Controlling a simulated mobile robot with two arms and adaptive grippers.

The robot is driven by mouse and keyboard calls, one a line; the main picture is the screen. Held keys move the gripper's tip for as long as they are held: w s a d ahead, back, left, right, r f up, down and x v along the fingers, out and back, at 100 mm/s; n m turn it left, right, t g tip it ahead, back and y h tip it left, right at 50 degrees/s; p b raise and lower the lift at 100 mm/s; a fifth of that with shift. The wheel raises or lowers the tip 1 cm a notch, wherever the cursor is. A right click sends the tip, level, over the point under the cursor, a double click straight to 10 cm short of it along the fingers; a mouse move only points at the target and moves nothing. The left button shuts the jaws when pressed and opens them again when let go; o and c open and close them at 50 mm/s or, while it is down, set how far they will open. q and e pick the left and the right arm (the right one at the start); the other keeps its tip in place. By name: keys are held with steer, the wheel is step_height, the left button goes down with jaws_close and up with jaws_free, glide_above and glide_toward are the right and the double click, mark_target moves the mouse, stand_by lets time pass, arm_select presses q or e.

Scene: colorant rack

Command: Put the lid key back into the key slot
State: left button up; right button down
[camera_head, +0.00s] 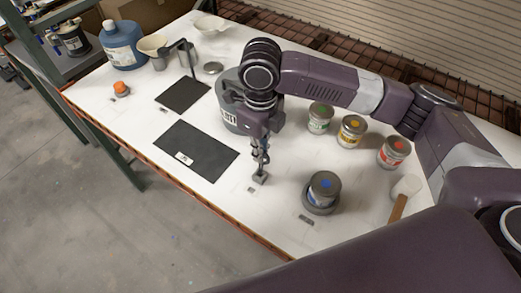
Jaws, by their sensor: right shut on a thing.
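My right gripper (261,160) points down over the white table, left of the can with the blue dot. It is shut on a thin metal piece, which I take to be the lid key; the fingers hide most of it. A small grey block (260,178) shows right at the fingertips. I cannot tell whether it is part of the key, the slot or a fingertip, or whether it touches the table. A small grey label (251,190) lies just in front of it. My left gripper is not in view.
A blue-dotted can (323,188) stands in a dark round holder close on the right. Cans with green (320,117), yellow (351,130) and red (392,152) marks stand behind it. A large grey can (232,114) is behind the gripper. A dark mat (205,145) lies left.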

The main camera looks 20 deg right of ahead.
steer(key=shift+f+b, duration=0.55)
steer(key=shift+f, duration=1.3)
steer(key=c, duration=2)
jaws_free()
steer(key=shift+c, duration=0.2)
steer(key=shift+r, duration=0.25)
step_height(320, 180, up, 12)
steer(key=shift+f, duration=0.2)
